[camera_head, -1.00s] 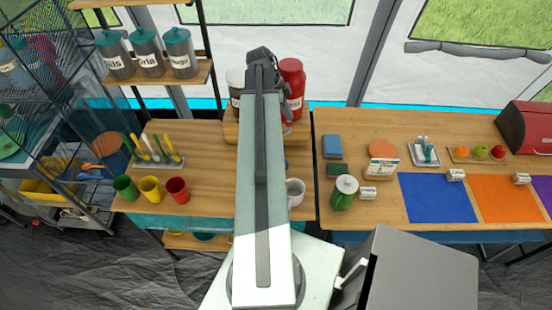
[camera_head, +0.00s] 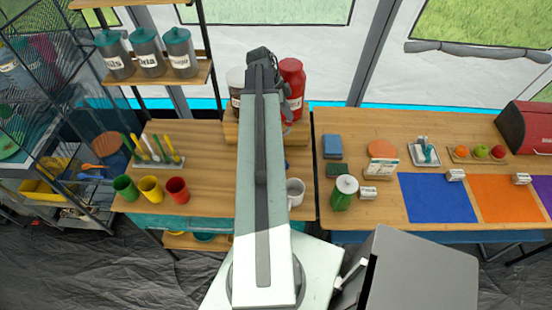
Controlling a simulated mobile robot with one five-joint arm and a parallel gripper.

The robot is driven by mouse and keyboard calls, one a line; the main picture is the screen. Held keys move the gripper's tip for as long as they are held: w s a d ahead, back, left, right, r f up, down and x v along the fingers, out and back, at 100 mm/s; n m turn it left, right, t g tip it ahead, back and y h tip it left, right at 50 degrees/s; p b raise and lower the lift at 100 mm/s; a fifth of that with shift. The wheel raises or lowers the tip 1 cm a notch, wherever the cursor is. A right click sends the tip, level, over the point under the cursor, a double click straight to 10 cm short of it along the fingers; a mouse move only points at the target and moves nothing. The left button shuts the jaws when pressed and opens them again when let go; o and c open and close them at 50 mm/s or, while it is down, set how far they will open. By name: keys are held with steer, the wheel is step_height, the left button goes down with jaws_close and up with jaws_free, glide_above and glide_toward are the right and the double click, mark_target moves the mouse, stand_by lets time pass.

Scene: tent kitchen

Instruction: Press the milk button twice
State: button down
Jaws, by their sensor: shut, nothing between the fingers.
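My arm reaches away over the wooden table, and my gripper (camera_head: 262,57) is at its far end, dark and shut, in front of the dispensers. A red dispenser (camera_head: 292,77) stands just right of it and a grey dispenser (camera_head: 234,82) just left. Both stand on a wooden stand (camera_head: 231,128), partly hidden by my arm. Their labels are too covered to read, so I cannot tell which is milk. No milk button can be made out. I cannot tell whether the gripper touches anything. A white mug (camera_head: 296,189) stands right of my arm.
Green (camera_head: 125,188), yellow (camera_head: 150,190) and red (camera_head: 177,190) cups stand at the left front. Labelled canisters (camera_head: 146,52) fill a shelf above. The right table holds a green jar (camera_head: 343,196), coloured mats (camera_head: 438,199) and a red bread box (camera_head: 527,128).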

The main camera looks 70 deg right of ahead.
steer(key=shift+f, duration=0.15)
steer(key=shift+f+b, duration=1.2)
steer(key=shift+b, duration=0.1)
steer(key=shift+r, duration=0.15)
step_height(320, 180, up, 2)
steer(key=p, duration=0.3)
steer(key=shift+r, duration=0.25)
steer(key=shift+f, duration=0.15)
